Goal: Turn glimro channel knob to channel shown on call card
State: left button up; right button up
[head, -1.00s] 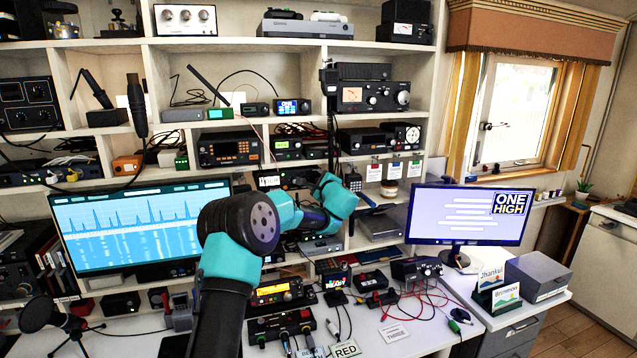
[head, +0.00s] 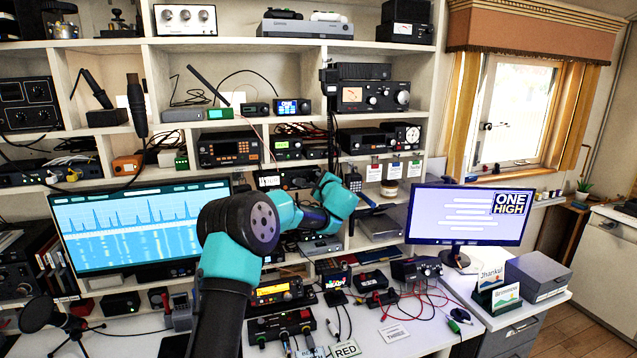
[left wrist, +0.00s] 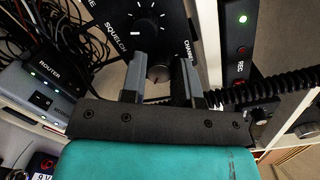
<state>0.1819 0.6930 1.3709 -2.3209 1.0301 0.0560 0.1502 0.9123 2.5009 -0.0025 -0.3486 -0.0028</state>
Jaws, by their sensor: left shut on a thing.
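My left gripper (left wrist: 163,66) shows large in the left wrist view, with its two grey fingers on either side of a round dark knob (left wrist: 158,74). It is shut on this knob. The word CHANNEL (left wrist: 188,50) is printed on the black panel beside the right finger. SQUELCH (left wrist: 115,36) is printed to the left, and a white-marked dial (left wrist: 152,17) lies above. In the head view my left arm reaches to the middle shelves and hides the knob. A screen (head: 466,214) at the right reads ONE HIGH. I cannot tell which item is the call card. My right gripper is not in view.
A coiled black cord (left wrist: 275,95) runs close to the right finger. A router (left wrist: 47,67) and loose cables lie at the left of the wrist view. Small radios and red leads crowd the white desk (head: 400,338). Two name cards (head: 497,285) stand at the right.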

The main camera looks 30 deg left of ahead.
pick_arm(q)
jog(key=n, duration=0.8)
jog(key=shift+h, duration=0.4)
dwell(0.4)
jog(key=o, duration=0.9)
jog(key=shift+s, duration=0.1)
jog(key=v, duration=1.7)
jog(key=shift+s+d+r, duration=0.1)
